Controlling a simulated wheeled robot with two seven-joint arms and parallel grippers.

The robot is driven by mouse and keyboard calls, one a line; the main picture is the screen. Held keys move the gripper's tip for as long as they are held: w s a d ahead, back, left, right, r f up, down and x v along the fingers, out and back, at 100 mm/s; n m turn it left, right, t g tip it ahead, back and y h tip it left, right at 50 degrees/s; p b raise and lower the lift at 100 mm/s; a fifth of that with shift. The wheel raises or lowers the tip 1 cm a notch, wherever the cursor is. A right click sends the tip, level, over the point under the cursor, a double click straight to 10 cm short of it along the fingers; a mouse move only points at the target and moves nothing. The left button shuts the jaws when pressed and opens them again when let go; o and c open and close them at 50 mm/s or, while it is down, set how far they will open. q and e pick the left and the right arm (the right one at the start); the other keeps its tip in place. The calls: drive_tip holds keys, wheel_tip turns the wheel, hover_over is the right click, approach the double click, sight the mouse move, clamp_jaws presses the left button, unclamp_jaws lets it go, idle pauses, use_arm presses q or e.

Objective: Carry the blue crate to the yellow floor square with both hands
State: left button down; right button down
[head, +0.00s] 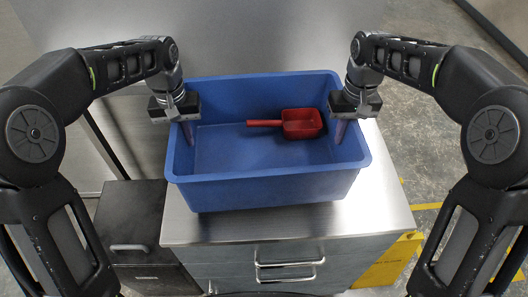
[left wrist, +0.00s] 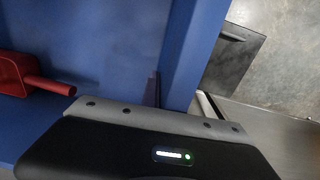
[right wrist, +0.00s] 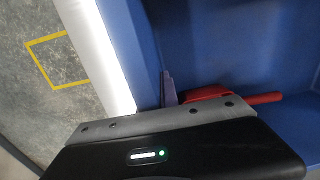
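The blue crate (head: 265,190) is upright and open at the top, over the steel top of a cabinet. It appears to rest there. My left gripper (head: 187,122) is at its left wall and my right gripper (head: 342,122) at its right wall, both pointing down. One finger of each shows inside the crate, close against the wall; the outer fingers are hidden. Both look shut on the walls. The crate wall also fills part of the left wrist view (left wrist: 182,60) and the right wrist view (right wrist: 145,50). The yellow floor square (head: 385,268) shows partly, right of the cabinet.
A red scoop (head: 303,124) lies in the crate. The steel-topped cabinet (head: 375,205) has drawers with handles in front. A dark, lower drawer unit (head: 130,225) stands to its left. A grey panel stands behind.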

sight(335, 158)
use_arm(q)
drive_tip(key=shift+r, duration=0.35)
use_arm(e)
drive_tip(key=shift+r, duration=0.35)
